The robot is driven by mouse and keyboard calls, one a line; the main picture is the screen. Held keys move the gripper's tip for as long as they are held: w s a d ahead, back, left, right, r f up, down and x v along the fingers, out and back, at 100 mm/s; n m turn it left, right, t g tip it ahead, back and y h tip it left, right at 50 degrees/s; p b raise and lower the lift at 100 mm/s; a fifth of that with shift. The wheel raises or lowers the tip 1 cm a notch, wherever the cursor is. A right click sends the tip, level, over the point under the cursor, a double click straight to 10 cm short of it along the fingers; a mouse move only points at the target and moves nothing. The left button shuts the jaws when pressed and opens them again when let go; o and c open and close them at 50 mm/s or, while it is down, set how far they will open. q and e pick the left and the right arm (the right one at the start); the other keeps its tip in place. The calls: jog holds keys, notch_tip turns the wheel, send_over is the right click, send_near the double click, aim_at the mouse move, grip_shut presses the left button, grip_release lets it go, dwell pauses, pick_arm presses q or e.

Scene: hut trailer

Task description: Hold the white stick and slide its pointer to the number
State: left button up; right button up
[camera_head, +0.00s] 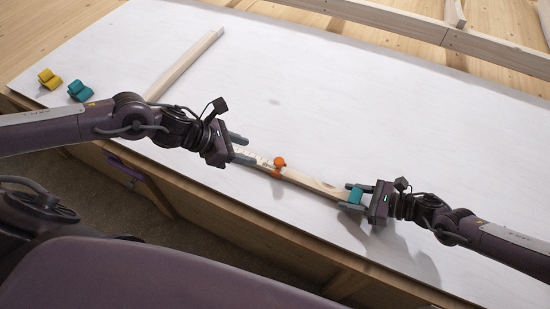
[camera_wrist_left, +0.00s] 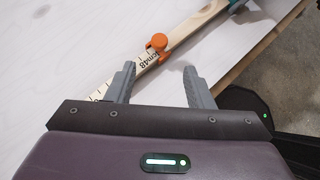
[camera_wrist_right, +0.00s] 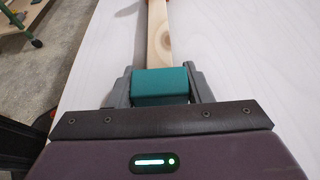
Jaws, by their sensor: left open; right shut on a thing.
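The pale stick (camera_head: 313,183) looks like light wood and lies slantwise above the white table top. Its scale end (camera_wrist_left: 125,77) shows printed marks and "cm48" in the left wrist view. An orange pointer (camera_head: 279,163) sits around the stick near its middle; it also shows in the left wrist view (camera_wrist_left: 159,43). My right gripper (camera_head: 354,193) is shut on a teal block (camera_wrist_right: 160,86) at the stick's other end. The block hides that end.
A second wooden bar (camera_head: 186,63) lies at the back left of the white table (camera_head: 330,90). A yellow clip (camera_head: 49,78) and a teal clip (camera_head: 80,91) lie at the far left. The table's back and right are clear.

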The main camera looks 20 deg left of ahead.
aim_at(278, 161)
pick_arm(q)
jog(key=x, duration=1.1)
jog(key=shift+w+d+f, duration=0.15)
jog(key=shift+f, duration=0.2)
jog(key=shift+c, duration=0.2)
grip_shut()
